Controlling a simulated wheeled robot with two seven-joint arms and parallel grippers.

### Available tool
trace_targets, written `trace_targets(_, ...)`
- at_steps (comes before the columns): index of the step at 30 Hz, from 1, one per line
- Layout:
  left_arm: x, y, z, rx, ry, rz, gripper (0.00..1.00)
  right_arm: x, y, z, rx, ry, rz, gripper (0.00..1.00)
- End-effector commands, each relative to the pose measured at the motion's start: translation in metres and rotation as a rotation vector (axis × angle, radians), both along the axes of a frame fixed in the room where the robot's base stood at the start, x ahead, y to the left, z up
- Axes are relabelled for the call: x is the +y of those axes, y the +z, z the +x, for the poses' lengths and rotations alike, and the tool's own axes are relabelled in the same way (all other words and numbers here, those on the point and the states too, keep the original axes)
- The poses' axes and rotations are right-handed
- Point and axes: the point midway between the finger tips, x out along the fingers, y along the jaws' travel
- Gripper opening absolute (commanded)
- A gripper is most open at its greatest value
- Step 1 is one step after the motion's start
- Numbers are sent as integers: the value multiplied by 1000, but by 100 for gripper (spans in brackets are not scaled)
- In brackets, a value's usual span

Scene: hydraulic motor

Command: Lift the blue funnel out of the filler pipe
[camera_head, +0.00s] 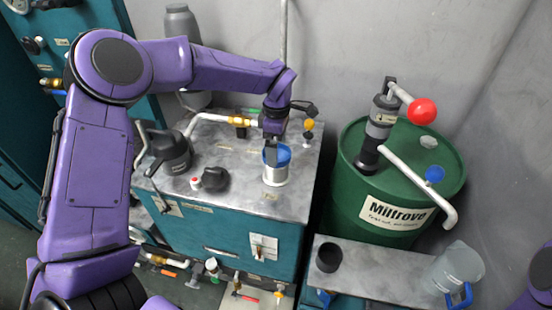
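The blue funnel (284,155) sits in the top of the short silver filler pipe (275,176), which stands on the grey metal top of the teal cabinet. Only the funnel's blue rim and inner side show; its lower part is hidden inside the pipe. My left gripper (271,155) reaches down from above, with its dark fingers at the funnel's left rim. Whether the fingers are closed on the rim or apart from it is too small to tell. My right gripper is out of view; only a bit of purple arm shows at the lower right edge.
On the cabinet top (232,150) are a dark can (172,154), a black cap (215,179) and small valves. A green drum (392,205) with a hand pump (381,125) stands at right. A bench (385,268) holds a black cup (329,258) and a clear jug (455,266).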

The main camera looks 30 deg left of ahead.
Motion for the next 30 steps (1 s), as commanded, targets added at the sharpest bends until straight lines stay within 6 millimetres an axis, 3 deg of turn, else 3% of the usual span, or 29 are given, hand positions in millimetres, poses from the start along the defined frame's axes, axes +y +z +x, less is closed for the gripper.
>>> trace_targets(1,-2,-6,-3,5,-2,2,100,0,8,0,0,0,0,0)
trace_targets(6,-1,-27,-2,1,1,1,100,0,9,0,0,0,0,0)
trace_targets(12,-1,-29,-2,0,2,0,100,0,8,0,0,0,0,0)
trace_targets(16,-1,-28,-2,0,2,0,58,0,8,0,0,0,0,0)
trace_targets(18,-1,-28,-2,0,2,0,53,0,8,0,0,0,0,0)
trace_targets(25,-1,-27,-2,0,2,0,53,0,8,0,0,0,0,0)
trace_targets(30,-1,-13,-1,-2,2,0,53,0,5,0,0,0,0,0)
